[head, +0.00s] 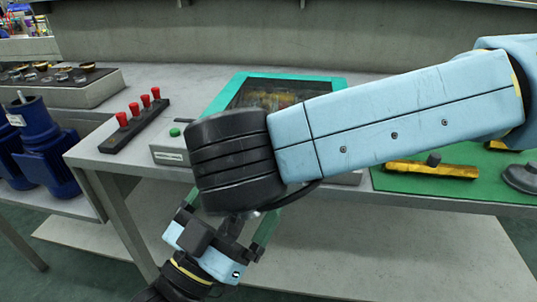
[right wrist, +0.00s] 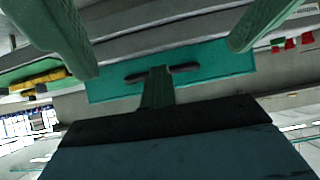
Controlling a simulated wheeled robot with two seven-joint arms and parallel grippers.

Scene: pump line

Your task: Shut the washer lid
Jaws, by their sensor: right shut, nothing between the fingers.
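The washer is a low grey box (head: 165,150) with a green button, on the bench. Its lid (head: 218,100) has a teal frame around a dark window; my right arm covers its near part, and I cannot tell its exact angle. In the right wrist view, a teal frame bar of the lid (right wrist: 225,66) has a dark slot or handle. My right gripper (right wrist: 158,72) is shut and empty, its tips in front of that bar; contact is unclear. My wrist hides it in the head view. My left gripper (head: 230,208) is open and empty in front of the bench.
A dark strip with red knobs (head: 135,117) lies left of the washer. A green mat (head: 400,183) with a yellow bar (head: 430,171) is at the right. Blue motors (head: 45,150) stand at the left. A grey wall (head: 300,42) runs behind.

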